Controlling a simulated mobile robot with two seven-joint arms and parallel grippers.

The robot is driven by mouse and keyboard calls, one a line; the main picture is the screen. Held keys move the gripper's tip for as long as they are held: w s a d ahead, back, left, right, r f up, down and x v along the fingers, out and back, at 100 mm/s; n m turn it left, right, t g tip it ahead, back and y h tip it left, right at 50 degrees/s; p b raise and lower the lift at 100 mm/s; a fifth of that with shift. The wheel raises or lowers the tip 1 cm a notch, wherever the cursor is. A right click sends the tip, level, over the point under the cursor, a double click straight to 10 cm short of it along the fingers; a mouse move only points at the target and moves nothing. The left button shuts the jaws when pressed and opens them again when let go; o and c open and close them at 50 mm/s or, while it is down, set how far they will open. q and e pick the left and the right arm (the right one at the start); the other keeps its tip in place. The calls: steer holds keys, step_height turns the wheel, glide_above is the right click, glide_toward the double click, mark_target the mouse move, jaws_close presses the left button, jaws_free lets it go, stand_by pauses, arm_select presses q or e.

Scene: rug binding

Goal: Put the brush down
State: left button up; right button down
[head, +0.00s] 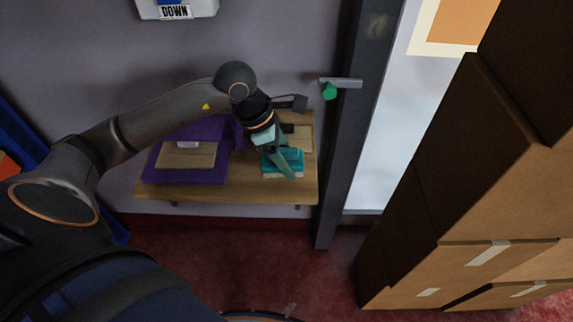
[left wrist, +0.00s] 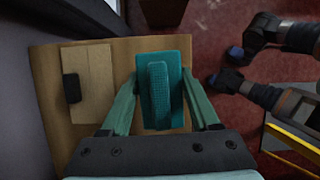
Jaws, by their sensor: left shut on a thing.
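The brush (head: 297,157) is a teal block with a pale underside, low over the right part of the wooden shelf (head: 240,191). The left wrist view shows its top with a raised ribbed teal grip (left wrist: 160,92). My left gripper (head: 281,160) reaches down from above and is shut on the brush. Its two green fingers (left wrist: 160,78) press on either side of the block. The brush lies flat and level. I cannot tell whether its underside touches the shelf.
A pale board with a black block (left wrist: 72,88) lies behind the brush. Stacked cardboard boxes (head: 485,195) fill the right side.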

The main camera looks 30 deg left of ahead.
arm_select(q)
steer(key=f, duration=0.3)
steer(key=shift+w+a+f, duration=0.2)
steer(key=shift+w, duration=0.05)
steer(key=shift+f, duration=0.2)
steer(key=o, duration=1.2)
